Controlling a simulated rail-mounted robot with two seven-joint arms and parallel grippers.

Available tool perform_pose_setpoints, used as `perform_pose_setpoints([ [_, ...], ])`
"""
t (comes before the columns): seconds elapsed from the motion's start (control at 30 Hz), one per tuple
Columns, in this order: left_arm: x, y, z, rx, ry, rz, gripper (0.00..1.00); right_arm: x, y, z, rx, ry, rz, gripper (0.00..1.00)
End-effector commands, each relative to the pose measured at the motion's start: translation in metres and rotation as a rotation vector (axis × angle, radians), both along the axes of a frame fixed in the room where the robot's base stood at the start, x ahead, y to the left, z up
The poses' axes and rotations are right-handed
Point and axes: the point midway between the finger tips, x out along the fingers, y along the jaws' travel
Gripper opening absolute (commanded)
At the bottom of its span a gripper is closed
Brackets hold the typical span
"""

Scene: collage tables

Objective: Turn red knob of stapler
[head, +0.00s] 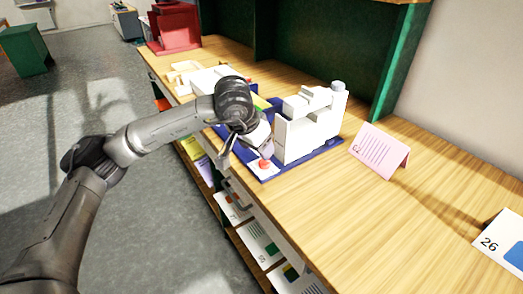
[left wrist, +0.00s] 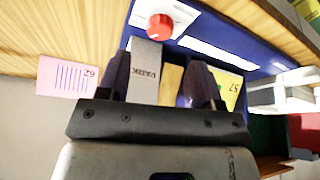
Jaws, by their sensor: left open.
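The stapler is a white machine (head: 312,128) on a blue base (head: 326,148) at the table's front edge. Its red knob (head: 262,164) sits low at the front left corner. In the left wrist view the red knob (left wrist: 160,27) stands on a white plate, beyond the fingertips. My left gripper (head: 247,150) is open, just above and left of the knob, and looks apart from it. In the left wrist view its dark fingers (left wrist: 158,68) are spread, with a grey lettered strip showing between them. My right gripper is not in view.
A pink folded card (head: 379,150) and a white card marked 26 (head: 500,244) stand to the right. A red machine (head: 174,27) is at the far end. A green panel rises behind the table. The wooden top between the cards is clear.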

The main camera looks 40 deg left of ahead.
Motion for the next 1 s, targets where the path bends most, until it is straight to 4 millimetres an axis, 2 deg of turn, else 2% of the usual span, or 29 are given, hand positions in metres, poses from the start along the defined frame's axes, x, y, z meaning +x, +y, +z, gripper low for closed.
perform_pose_setpoints([
  [0.03, -0.004, 0.0, 0.013, 0.001, -0.002, -0.001, 0.6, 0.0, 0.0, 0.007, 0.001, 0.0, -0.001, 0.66],
  [0.1, -0.009, 0.0, 0.025, 0.001, -0.002, -0.001, 0.6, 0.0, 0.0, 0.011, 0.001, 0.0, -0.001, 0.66],
  [0.4, -0.023, 0.001, 0.057, 0.001, 0.0, 0.0, 0.6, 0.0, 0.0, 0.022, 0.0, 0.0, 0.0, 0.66],
  [0.6, -0.027, 0.0, 0.063, 0.001, 0.001, 0.0, 0.6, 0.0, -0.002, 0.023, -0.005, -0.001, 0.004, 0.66],
  [1.0, -0.027, 0.0, 0.063, 0.001, 0.001, 0.0, 0.6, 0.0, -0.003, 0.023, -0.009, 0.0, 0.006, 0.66],
])
